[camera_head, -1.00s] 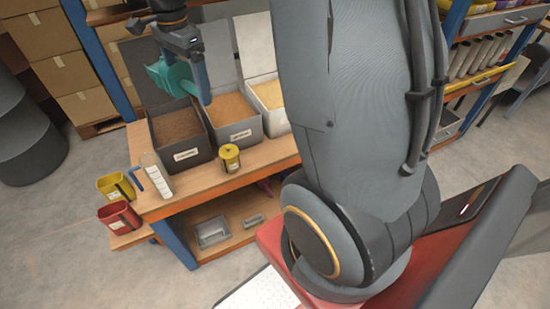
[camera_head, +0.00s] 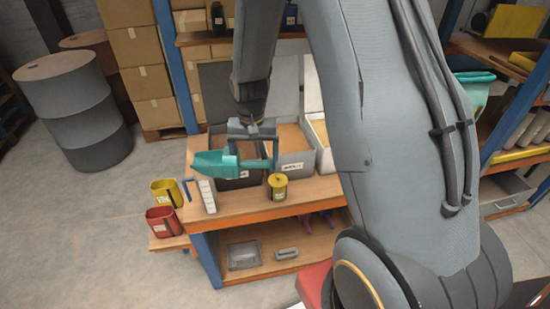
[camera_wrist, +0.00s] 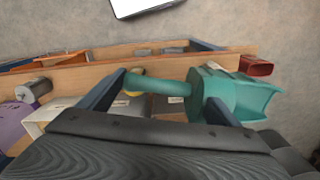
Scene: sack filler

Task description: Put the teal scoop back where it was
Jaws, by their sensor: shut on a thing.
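The teal scoop (camera_head: 212,163) is held in the air by my gripper (camera_head: 254,155), above the front of the workbench (camera_head: 245,204). Its bowl points left and its handle runs right, between the fingers. In the wrist view the scoop (camera_wrist: 238,95) also shows, with its handle between the blue fingers of my gripper (camera_wrist: 160,92). The dark bin at the left of the bench is mostly hidden behind the scoop and my gripper. The bin of orange-brown grain (camera_head: 293,158) and part of another bin (camera_head: 326,156) stand to its right.
A white measuring jug (camera_head: 207,196) and a yellow tin (camera_head: 278,187) stand along the bench front. Yellow (camera_head: 166,192) and red (camera_head: 163,223) containers sit at its left end. A grey tray (camera_head: 243,256) is on the lower shelf.

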